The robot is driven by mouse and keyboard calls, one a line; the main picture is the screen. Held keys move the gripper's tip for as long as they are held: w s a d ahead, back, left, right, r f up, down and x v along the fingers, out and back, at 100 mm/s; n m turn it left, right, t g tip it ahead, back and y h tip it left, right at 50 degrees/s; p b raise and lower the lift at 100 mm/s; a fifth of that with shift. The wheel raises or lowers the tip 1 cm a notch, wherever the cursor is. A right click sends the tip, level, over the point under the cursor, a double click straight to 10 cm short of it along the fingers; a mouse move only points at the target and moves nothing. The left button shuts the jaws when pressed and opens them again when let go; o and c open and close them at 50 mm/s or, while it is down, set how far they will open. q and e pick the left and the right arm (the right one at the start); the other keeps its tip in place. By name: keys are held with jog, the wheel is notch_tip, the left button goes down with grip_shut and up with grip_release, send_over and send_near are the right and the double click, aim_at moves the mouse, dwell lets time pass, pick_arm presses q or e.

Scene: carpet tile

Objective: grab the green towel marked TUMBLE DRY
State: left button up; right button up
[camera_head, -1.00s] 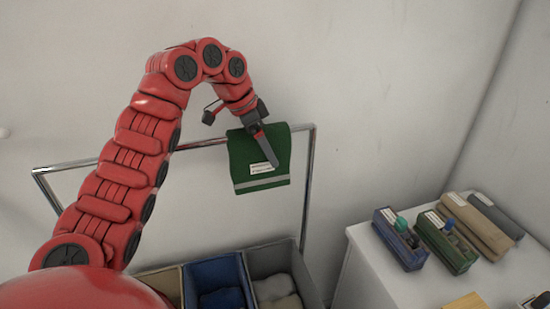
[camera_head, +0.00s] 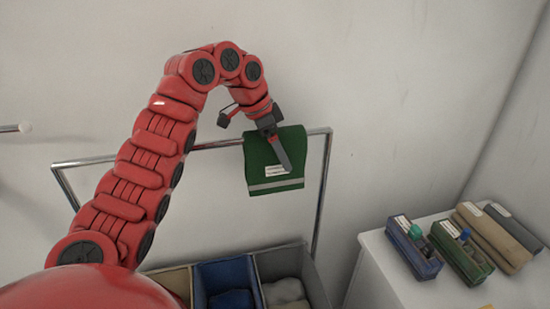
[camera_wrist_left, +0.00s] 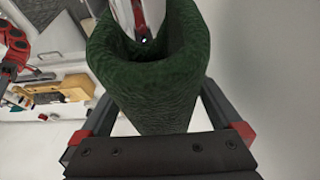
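The green towel (camera_head: 262,165) hangs folded over a chrome rail (camera_head: 210,145). It has a pale stripe near its lower edge and a small white label whose print is too small to read. In the left wrist view the towel (camera_wrist_left: 155,95) fills the middle as a rounded fold. My left gripper (camera_head: 285,160) is at the towel, one finger lying in front of it in the head view. The wrist view shows its two fingers spread, one on each side of the towel, with a gap at the left. My right gripper is not in view.
Below the rail stand open bins: tan (camera_head: 172,283), blue (camera_head: 222,272) and grey (camera_head: 283,262), with cloth in the blue and grey ones. A wall is close behind the rail.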

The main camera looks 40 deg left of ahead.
pick_arm(q)
grip_shut()
jog(key=shift+r, duration=0.2)
dwell(0.4)
